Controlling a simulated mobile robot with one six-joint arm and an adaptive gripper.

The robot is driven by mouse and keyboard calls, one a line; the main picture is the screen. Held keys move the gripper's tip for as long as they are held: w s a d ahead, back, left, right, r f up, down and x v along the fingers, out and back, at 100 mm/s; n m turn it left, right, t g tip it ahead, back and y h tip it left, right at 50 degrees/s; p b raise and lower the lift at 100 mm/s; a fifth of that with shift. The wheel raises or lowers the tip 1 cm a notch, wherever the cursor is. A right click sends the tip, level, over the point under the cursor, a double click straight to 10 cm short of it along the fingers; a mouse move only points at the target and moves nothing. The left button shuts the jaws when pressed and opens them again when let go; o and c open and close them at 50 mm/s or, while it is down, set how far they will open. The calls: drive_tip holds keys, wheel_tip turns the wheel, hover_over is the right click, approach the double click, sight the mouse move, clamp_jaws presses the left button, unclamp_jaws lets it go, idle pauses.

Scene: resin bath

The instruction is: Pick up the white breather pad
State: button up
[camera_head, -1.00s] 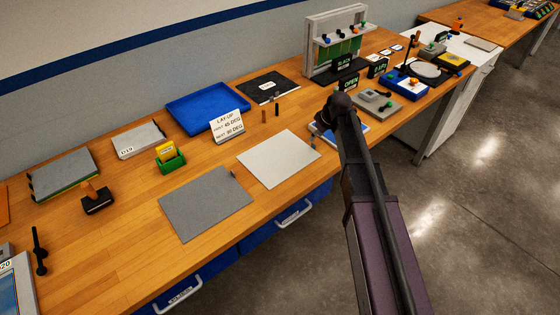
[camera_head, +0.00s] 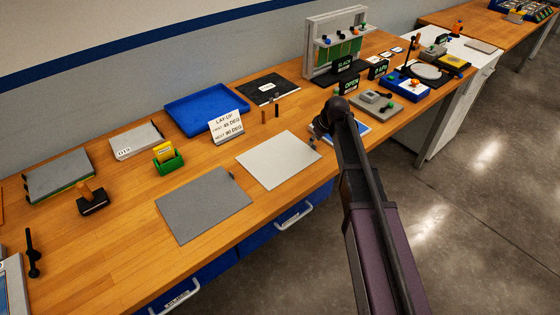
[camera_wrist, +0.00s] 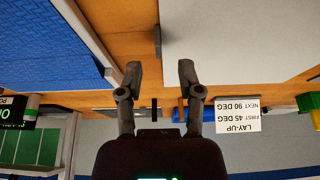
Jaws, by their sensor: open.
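A pale whitish square sheet (camera_head: 278,160) lies flat on the wooden bench. I cannot tell for sure that it is the white breather pad. Its near part fills the upper right of the wrist view (camera_wrist: 235,40). My gripper (camera_wrist: 160,75) is open, with nothing between its two dark fingers. They hang over bare bench between the pale sheet and a blue woven panel with a pale border (camera_wrist: 45,45). In the head view my arm hides most of the gripper and part of that panel (camera_head: 362,130).
A grey square sheet (camera_head: 203,204) lies left of the pale one. A lay-up sign (camera_head: 226,126), a blue tray (camera_head: 205,107) and two short pegs stand behind. A pegged rack (camera_head: 336,45) and control boxes (camera_head: 376,102) occupy the right.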

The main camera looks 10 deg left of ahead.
drive_tip(key=shift+b+x, duration=1.1)
drive_tip(key=shift+x, duration=0.4)
clamp_jaws()
